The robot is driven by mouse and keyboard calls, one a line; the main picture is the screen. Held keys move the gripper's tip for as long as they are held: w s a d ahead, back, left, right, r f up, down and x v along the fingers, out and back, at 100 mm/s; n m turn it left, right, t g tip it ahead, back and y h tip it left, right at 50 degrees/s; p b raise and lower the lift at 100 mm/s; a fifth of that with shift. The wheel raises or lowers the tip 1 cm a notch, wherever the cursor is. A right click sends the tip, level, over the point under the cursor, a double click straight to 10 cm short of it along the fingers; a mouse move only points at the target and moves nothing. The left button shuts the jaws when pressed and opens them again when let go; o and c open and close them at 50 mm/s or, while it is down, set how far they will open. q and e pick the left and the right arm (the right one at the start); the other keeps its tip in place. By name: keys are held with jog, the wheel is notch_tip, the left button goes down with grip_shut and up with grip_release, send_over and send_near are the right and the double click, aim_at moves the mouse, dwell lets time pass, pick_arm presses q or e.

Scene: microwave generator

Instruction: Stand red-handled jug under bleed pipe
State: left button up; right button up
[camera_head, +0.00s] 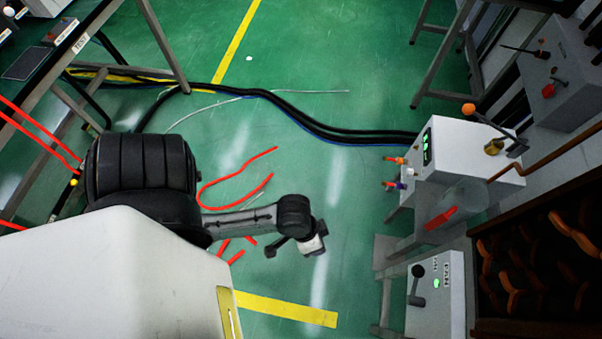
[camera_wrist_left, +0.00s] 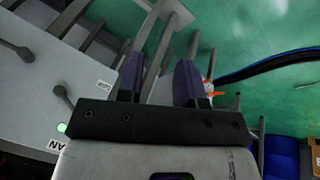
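A clear jug (camera_head: 466,198) with a red handle (camera_head: 440,218) stands beside the white cabinet at the right in the head view. The handle points lower left. The end of a copper-coloured bleed pipe (camera_head: 541,150) comes in from the right and meets the jug's upper right edge in the picture; I cannot tell its height above the jug. My left gripper (camera_head: 312,243) is over the green floor, well left of the jug. In the left wrist view its two purple fingers (camera_wrist_left: 160,80) are apart with nothing between them. The jug is not clear there. My right gripper is not in view.
A white cabinet (camera_head: 464,145) with orange and purple fittings stands behind the jug. A grey FAN lever box (camera_head: 436,295) stands in front of it. Dark coils (camera_head: 545,265) lie at the right. Black cables (camera_head: 310,122) and red hoses (camera_head: 232,180) cross the floor.

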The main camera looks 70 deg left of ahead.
pick_arm(q)
jog(key=s+a+r+m+y, duration=0.1)
jog(key=s+a+r+y, duration=0.1)
jog(key=s+a+y, duration=0.1)
jog(key=shift+r+m, duration=0.3)
jog(key=shift+m, duration=0.1)
dwell(2.5)
